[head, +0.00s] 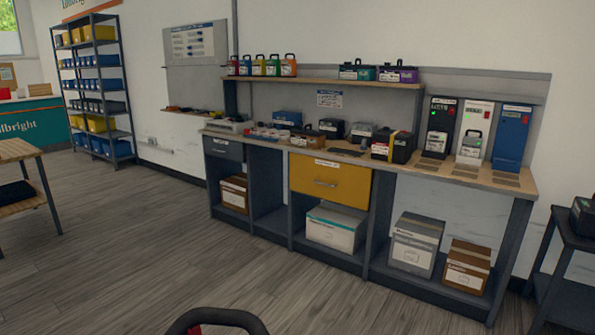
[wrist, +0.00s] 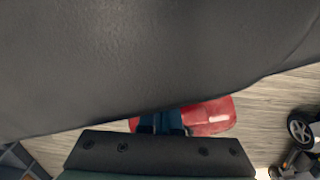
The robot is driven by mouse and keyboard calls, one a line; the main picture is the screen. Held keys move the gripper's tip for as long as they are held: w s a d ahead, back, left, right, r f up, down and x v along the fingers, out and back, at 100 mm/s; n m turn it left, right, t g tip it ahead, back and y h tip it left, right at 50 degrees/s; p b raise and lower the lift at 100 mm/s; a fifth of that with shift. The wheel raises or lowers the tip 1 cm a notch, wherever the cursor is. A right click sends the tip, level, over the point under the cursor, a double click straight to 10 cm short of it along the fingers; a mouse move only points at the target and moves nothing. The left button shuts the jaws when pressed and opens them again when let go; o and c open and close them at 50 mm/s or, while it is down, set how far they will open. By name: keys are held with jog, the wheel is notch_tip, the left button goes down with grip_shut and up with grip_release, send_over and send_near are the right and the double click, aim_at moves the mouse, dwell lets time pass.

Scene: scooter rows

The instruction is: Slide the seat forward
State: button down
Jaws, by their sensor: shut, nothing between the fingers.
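A large dark grey, leather-like padded surface, apparently the seat (wrist: 150,55), fills the upper part of the wrist view. Its lower edge slants up to the right. A glossy red body part (wrist: 208,116) shows below that edge. My gripper (wrist: 163,122) is shut and empty, with its dark blue fingers close to the seat's lower edge. I cannot tell whether they touch it. The fingertips and whatever lies behind the seat are hidden. The head view shows neither my gripper nor the whole seat.
In the head view, a dark curved bar (head: 216,318) with some red rises at the bottom edge. A workbench (head: 512,182) with a yellow drawer (head: 330,182) stands along the wall. In the wrist view, wheels (wrist: 300,130) show at the right. The floor (head: 130,240) before the bench is clear.

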jog(key=a+f+p, duration=0.1)
jog(key=a+f, duration=0.2)
jog(key=a, duration=0.2)
dwell(0.7)
jog(key=shift+a, duration=0.15)
jog(key=shift+s+d+r+p, duration=0.1)
jog(key=shift+s+d+p, duration=0.05)
jog(key=shift+d+p, duration=0.45)
notch_tip(320, 180, up, 17)
jog(key=p, duration=1.7)
jog(key=shift+w, duration=0.3)
jog(key=shift+r, duration=0.1)
